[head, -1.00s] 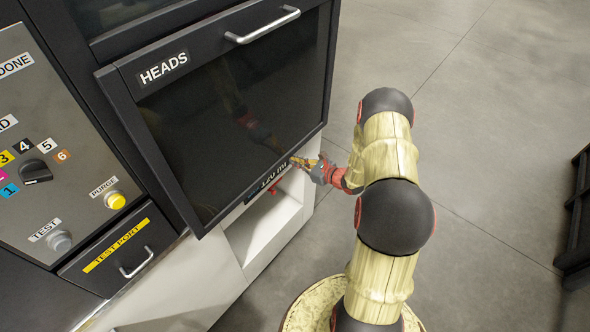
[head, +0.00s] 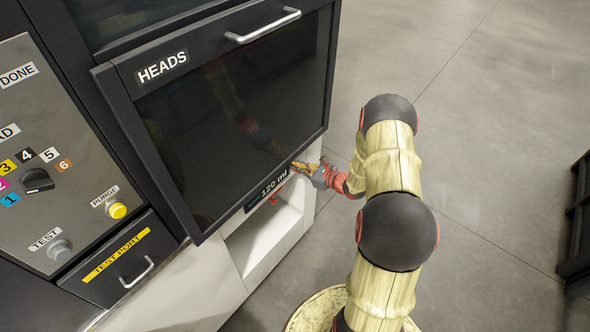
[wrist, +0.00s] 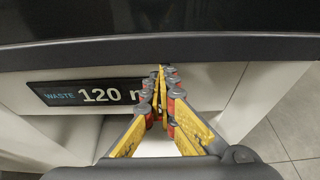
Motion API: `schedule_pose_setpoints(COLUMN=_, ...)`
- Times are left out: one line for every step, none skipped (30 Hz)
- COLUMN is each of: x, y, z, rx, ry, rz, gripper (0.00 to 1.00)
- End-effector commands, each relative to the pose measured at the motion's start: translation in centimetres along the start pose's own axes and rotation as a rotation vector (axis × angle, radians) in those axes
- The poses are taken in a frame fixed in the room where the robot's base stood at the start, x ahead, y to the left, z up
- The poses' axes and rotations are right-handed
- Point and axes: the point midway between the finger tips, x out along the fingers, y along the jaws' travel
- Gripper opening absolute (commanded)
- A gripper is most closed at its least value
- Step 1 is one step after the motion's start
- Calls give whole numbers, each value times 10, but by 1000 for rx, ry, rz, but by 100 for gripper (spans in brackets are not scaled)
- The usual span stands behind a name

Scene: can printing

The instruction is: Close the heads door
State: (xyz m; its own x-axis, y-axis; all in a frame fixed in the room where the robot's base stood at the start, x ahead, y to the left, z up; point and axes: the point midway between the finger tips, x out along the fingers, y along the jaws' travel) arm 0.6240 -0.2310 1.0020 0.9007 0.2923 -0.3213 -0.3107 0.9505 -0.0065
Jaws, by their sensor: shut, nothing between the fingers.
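The heads door (head: 240,105) is a large dark glossy panel with a black frame, a HEADS label at its upper left and a silver bar handle (head: 263,26) along its top edge. Its left side stands out from the machine front, so it looks not flush. My gripper (head: 298,166) is at the door's lower right edge, with its fingers shut and empty. In the wrist view, my gripper (wrist: 160,72) has its yellow and red fingertips together just below the door's dark lower edge (wrist: 160,50). I cannot tell whether they touch it.
A waste display (head: 268,189) reading 120 ml sits above a white recess (head: 262,235) under the door. To the left are a control panel (head: 50,120) with knob and buttons, and the test port drawer (head: 120,262). Open grey floor lies right; a dark rack (head: 578,220) stands at the far right.

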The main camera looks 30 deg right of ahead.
Motion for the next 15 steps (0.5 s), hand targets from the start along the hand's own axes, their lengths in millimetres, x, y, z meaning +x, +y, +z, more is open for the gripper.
schedule_pose_setpoints(x=3, y=-1, z=-13, rx=2, ry=3, rz=1, gripper=0)
schedule_pose_setpoints(x=4, y=-2, z=-19, rx=3, ry=5, rz=2, gripper=0)
schedule_pose_setpoints(x=5, y=-2, z=-26, rx=4, ry=8, rz=4, gripper=0)
schedule_pose_setpoints(x=6, y=-2, z=-31, rx=5, ry=9, rz=5, gripper=0)
schedule_pose_setpoints(x=7, y=-3, z=-36, rx=6, ry=11, rz=7, gripper=0)
schedule_pose_setpoints(x=8, y=-4, z=-43, rx=7, ry=13, rz=8, gripper=0)
schedule_pose_setpoints(x=1, y=-5, z=-41, rx=8, ry=13, rz=5, gripper=0)
schedule_pose_setpoints(x=-9, y=-6, z=-37, rx=8, ry=13, rz=4, gripper=0)
schedule_pose_setpoints(x=-19, y=-6, z=-36, rx=8, ry=13, rz=4, gripper=0)
schedule_pose_setpoints(x=-26, y=-5, z=-36, rx=8, ry=12, rz=4, gripper=0)
schedule_pose_setpoints(x=-33, y=-6, z=-35, rx=8, ry=13, rz=4, gripper=0)
schedule_pose_setpoints(x=-41, y=-5, z=-36, rx=9, ry=14, rz=4, gripper=0)
schedule_pose_setpoints(x=-48, y=-5, z=-36, rx=9, ry=14, rz=4, gripper=0)
schedule_pose_setpoints(x=-53, y=-5, z=-36, rx=9, ry=15, rz=5, gripper=0)
schedule_pose_setpoints(x=-61, y=-5, z=-36, rx=10, ry=15, rz=5, gripper=0)
